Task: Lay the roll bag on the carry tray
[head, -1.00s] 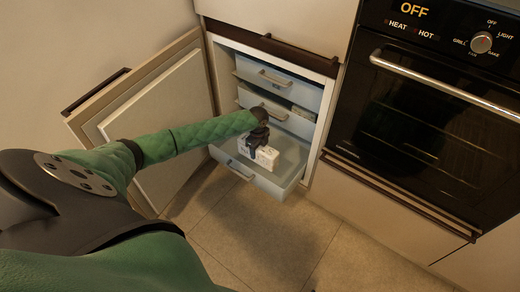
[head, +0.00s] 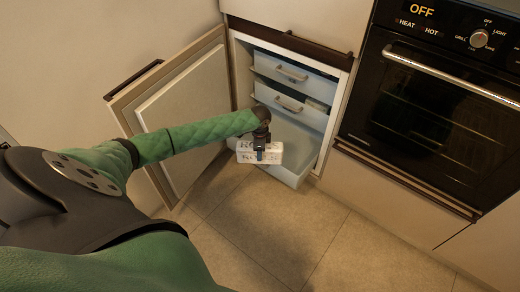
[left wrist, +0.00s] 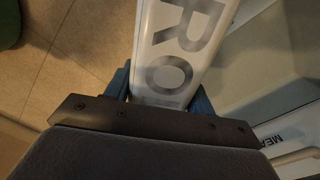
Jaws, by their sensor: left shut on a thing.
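The roll bag (head: 271,154) is a white packet with grey lettering. My left gripper (head: 262,150) is shut on it and holds it at the front of the open bottom drawer. In the left wrist view, the bag (left wrist: 182,45) stands out between the two blue fingers (left wrist: 160,88), and part of its lettering shows. The carry tray is not seen in these frames. My right gripper is not in view.
The pulled-out lower drawer (head: 291,175) is behind the bag, below two closed drawers (head: 290,101). The open cabinet door (head: 188,115) stands to the left. An oven (head: 440,105) is at the right. The tiled floor (head: 270,235) in front is clear.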

